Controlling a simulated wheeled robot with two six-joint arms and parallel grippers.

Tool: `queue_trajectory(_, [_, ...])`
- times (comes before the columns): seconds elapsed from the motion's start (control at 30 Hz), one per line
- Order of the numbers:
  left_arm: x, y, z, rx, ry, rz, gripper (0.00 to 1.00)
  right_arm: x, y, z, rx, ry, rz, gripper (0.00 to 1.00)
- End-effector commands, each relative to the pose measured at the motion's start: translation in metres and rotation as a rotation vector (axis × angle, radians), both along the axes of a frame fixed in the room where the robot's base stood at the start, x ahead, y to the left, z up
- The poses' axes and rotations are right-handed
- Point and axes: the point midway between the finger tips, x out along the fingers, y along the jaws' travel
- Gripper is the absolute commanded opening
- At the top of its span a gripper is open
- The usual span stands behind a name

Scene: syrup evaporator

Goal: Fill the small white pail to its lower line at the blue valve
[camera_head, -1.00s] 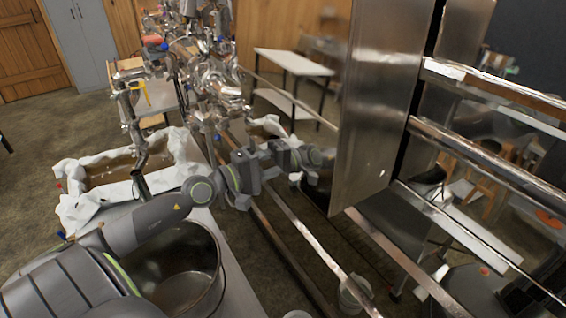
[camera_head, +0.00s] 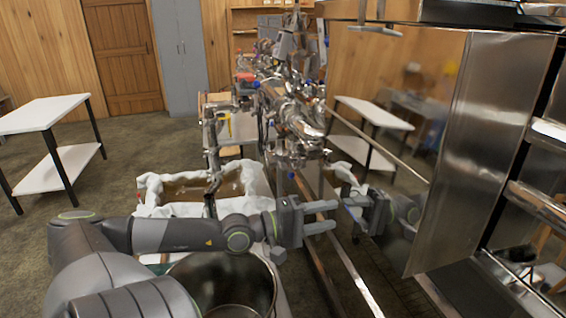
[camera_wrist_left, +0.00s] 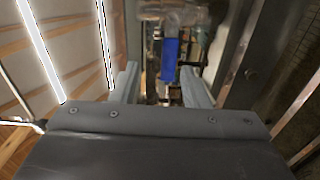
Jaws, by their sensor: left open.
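My left gripper (camera_head: 333,212) is open, in front of the polished steel panel, with nothing visible between its fingers. It also shows open in the left wrist view (camera_wrist_left: 160,82). There, a blue part (camera_wrist_left: 170,58) appears beyond the fingers, apart from them; I cannot tell whether it is the blue valve. In the head view, small blue parts (camera_head: 257,85) show on the steel pipework, too small to identify. I cannot make out the small white pail or its lower line. My right gripper is not in view.
A large steel pot (camera_head: 218,280) stands below my left forearm. A white-lined trough (camera_head: 255,180) lies behind the arm. The steel panel (camera_head: 480,150) at right mirrors my gripper. A white two-shelf table (camera_head: 42,113) stands left, with open floor around it.

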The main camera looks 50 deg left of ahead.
Motion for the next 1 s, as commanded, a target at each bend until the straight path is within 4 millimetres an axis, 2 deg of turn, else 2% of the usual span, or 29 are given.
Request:
queue_trajectory(0.17, [-0.015, 0.008, -0.005, 0.028, -0.002, -0.010, 0.42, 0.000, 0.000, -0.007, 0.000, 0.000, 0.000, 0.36])
queue_trajectory(0.47, [-0.045, 0.024, -0.003, 0.007, 0.010, -0.010, 0.42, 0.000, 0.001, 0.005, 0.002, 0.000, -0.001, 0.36])
queue_trajectory(0.8, [-0.081, 0.040, 0.001, 0.007, 0.005, 0.001, 0.42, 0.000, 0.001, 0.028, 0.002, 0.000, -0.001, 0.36])
queue_trajectory(1.0, [-0.093, 0.045, 0.001, 0.008, 0.001, 0.002, 0.42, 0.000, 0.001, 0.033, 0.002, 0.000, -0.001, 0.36])
